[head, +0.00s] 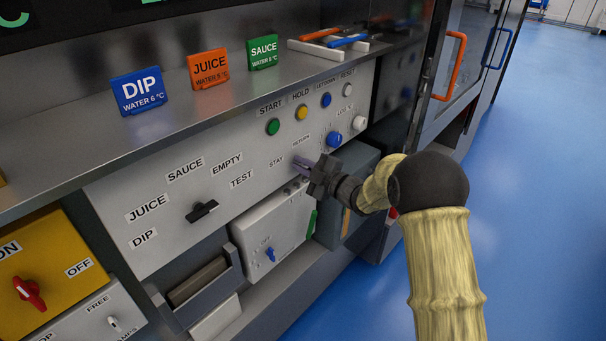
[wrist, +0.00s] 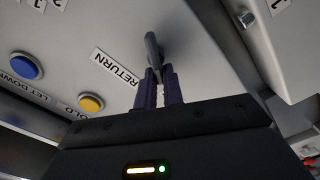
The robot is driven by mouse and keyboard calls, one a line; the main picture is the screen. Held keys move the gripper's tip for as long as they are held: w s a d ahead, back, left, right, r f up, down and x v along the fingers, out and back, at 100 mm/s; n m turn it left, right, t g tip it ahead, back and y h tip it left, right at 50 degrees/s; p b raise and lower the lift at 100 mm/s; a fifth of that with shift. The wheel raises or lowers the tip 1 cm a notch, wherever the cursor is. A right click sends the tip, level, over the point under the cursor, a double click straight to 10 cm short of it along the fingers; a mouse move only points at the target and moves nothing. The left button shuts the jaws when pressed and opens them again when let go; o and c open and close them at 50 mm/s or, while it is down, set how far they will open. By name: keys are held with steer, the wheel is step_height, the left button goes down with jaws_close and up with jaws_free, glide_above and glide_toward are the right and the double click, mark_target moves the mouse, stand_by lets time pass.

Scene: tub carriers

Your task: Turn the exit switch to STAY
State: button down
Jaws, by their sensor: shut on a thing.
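The exit switch is a dark grey knob (wrist: 152,48) on the pale panel, with its upper part showing beyond my fingertips in the wrist view. My gripper (head: 303,167) is at the panel, below the RETURN label (head: 300,140) and right of the STAY label (head: 276,160). In the wrist view my gripper (wrist: 160,88) is shut on the knob, with a dark purple finger on each side. The RETURN label also shows in the wrist view (wrist: 115,68), left of the knob. In the head view my gripper hides the switch, so I cannot tell its setting there.
Another black rotary switch (head: 202,211) sits among the JUICE, SAUCE, EMPTY, TEST and DIP labels. Green (head: 273,127), yellow (head: 302,112) and blue (head: 326,100) buttons lie above my gripper. A white box (head: 272,226) with a small blue switch stands below. Blue floor (head: 530,200) is clear at right.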

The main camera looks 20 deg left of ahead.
steer(key=shift+f+n, duration=0.1)
steer(key=shift+n, duration=0.2)
steer(key=c, duration=1.5)
jaws_free()
steer(key=shift+s+a, duration=0.1)
steer(key=shift+s, duration=0.05)
steer(key=shift+s+d+b, duration=0.1)
steer(key=shift+d+b, duration=0.2)
steer(key=shift+d, duration=0.2)
steer(key=v, duration=1.6)
steer(key=shift+s+d+b, duration=0.15)
steer(key=shift+b, duration=0.2)
